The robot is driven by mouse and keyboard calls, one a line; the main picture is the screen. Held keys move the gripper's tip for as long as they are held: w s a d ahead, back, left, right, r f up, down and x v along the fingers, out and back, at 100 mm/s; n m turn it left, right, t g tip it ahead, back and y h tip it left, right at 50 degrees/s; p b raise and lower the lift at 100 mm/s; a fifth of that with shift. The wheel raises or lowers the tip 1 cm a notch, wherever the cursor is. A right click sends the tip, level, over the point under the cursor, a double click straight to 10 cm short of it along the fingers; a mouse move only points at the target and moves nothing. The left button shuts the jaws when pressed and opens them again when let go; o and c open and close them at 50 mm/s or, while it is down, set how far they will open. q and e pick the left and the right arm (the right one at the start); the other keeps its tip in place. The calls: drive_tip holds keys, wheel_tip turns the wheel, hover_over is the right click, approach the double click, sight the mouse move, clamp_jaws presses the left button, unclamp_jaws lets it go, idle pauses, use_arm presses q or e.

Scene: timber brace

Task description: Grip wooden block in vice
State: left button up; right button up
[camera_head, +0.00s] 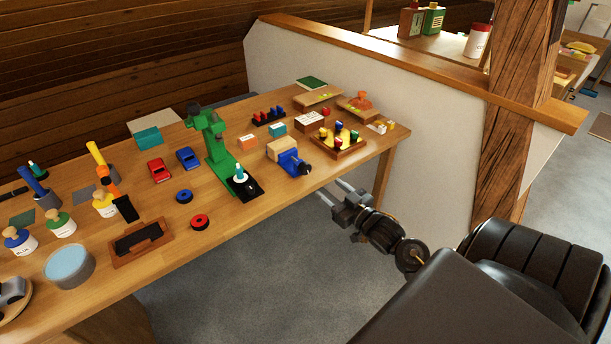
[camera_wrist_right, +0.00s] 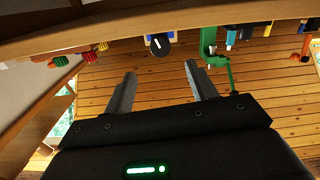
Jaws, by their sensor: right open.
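The blue vice (camera_head: 292,162) with a dark round knob stands near the front edge of the workbench, toward its right part. A pale wooden block (camera_head: 280,147) sits right at the vice; I cannot tell whether the jaws touch it. My right gripper (camera_head: 331,191) is open and empty, in front of the bench edge, apart from the vice and to its lower right. In the right wrist view, the gripper's two fingers (camera_wrist_right: 160,71) are spread, with the vice knob (camera_wrist_right: 159,45) beyond them near the bench edge. My left gripper is not in view.
The wooden workbench (camera_head: 225,213) carries a green microscope-like stand (camera_head: 213,145) left of the vice and a wooden tray with coloured pegs (camera_head: 338,142) to its right. Toy cars, bottles and rings lie further left. The floor in front is clear.

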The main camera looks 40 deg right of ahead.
sight(307, 170)
drive_tip(key=w, duration=0.9)
drive_tip(key=shift+w+d, duration=0.1)
drive_tip(key=shift+w, duration=0.8)
